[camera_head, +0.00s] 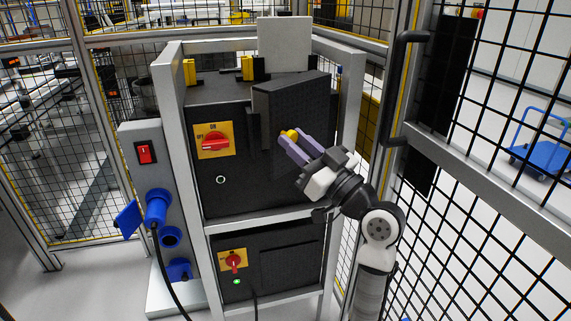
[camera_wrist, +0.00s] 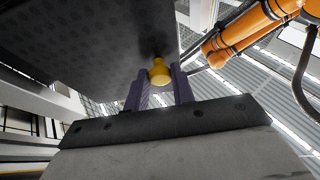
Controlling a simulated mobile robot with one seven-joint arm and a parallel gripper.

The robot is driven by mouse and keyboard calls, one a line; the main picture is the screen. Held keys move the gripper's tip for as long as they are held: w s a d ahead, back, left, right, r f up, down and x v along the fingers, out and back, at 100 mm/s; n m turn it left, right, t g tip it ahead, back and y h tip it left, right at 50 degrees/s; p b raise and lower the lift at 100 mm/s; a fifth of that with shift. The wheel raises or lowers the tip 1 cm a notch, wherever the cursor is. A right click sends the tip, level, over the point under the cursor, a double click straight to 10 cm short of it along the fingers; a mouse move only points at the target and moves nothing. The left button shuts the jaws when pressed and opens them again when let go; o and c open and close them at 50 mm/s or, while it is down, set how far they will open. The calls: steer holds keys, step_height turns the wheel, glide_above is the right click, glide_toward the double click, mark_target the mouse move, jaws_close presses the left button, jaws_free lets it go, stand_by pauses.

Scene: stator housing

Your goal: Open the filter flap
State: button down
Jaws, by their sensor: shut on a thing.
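The filter flap appears to be the dark panel (camera_head: 292,100) at the upper right of the black cabinet. It seems to stand out from the cabinet's front at an angle. A yellow knob (camera_head: 290,134) sits low on it. My gripper (camera_head: 288,141), with purple fingers, is shut on this knob. In the wrist view the yellow knob (camera_wrist: 158,72) is between the fingertips, and the dark dotted surface of the flap (camera_wrist: 85,40) fills the upper left. The flap's hinge and the space behind it are hidden.
A yellow panel with a red rotary switch (camera_head: 213,141) is left of the flap. A lower black unit (camera_head: 290,265) has another red switch. Blue sockets (camera_head: 157,205) stand at left. The metal frame post (camera_head: 350,130) and mesh fence (camera_head: 480,150) are close on the right.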

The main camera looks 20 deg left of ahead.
steer(key=d+g+b, duration=0.1)
steer(key=d+n+g+y+b, duration=0.1)
steer(key=d+n+g+b, duration=0.1)
steer(key=g, duration=0.1)
steer(key=shift+d+f+y, duration=0.15)
steer(key=shift+f+y, duration=0.1)
steer(key=shift+y, duration=0.05)
steer(key=shift+w+d+r+n+g+b, duration=0.15)
steer(key=shift+d+n+g+b, duration=0.6)
steer(key=shift+g, duration=0.45)
steer(key=shift+w+d+r+n+g+b, duration=0.1)
steer(key=shift+d+n+g+b, duration=0.45)
steer(key=shift+d+g, duration=0.5)
steer(key=shift+a, duration=0.15)
steer(key=c, duration=1.2)
jaws_free()
steer(key=shift+y, duration=0.3)
steer(key=shift+r, duration=0.1)
step_height(320, 180, up, 20)
steer(key=shift+f+p, duration=0.1)
steer(key=shift+p, duration=0.8)
steer(key=shift+c, duration=0.2)
